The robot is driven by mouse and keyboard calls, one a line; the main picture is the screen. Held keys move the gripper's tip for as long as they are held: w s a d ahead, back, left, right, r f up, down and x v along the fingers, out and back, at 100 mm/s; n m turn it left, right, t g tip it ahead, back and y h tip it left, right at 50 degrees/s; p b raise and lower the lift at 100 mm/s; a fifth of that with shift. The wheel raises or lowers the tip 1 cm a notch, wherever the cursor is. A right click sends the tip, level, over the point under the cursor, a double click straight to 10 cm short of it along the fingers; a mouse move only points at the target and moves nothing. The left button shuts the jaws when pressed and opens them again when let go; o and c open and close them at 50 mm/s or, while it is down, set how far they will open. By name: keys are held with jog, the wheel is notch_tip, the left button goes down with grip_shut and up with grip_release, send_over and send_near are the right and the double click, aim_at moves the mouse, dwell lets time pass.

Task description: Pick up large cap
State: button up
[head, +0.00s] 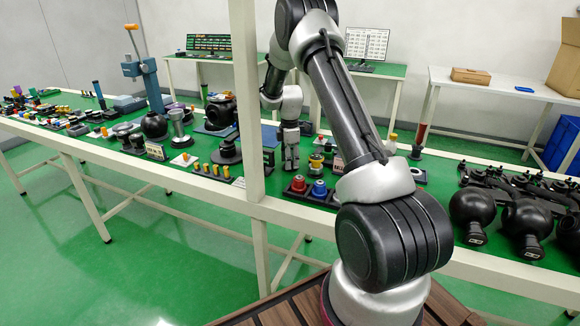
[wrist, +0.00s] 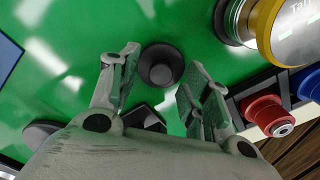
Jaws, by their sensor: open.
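A black round cap-like piece (wrist: 161,66) with a wide flange and a raised centre sits on the green tabletop in the wrist view. I take it for the large cap. My gripper (wrist: 160,84) is open, with one finger on each side of this piece in the picture. No contact shows, and I cannot tell the height left between them. In the head view my gripper (head: 290,163) points down over the table, behind the red and blue knobs. I cannot make out the cap there.
A red knob (wrist: 268,115) and a blue knob (wrist: 309,84) stand close on the right. A yellow-rimmed metal cylinder (wrist: 290,38) is at upper right. A white post (head: 247,100) rises at the table's front edge. Black rounded parts (head: 472,208) lie farther right.

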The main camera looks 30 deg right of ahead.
jog(key=shift+f, duration=0.3)
jog(key=c, duration=0.8)
jog(key=shift+r, duration=0.15)
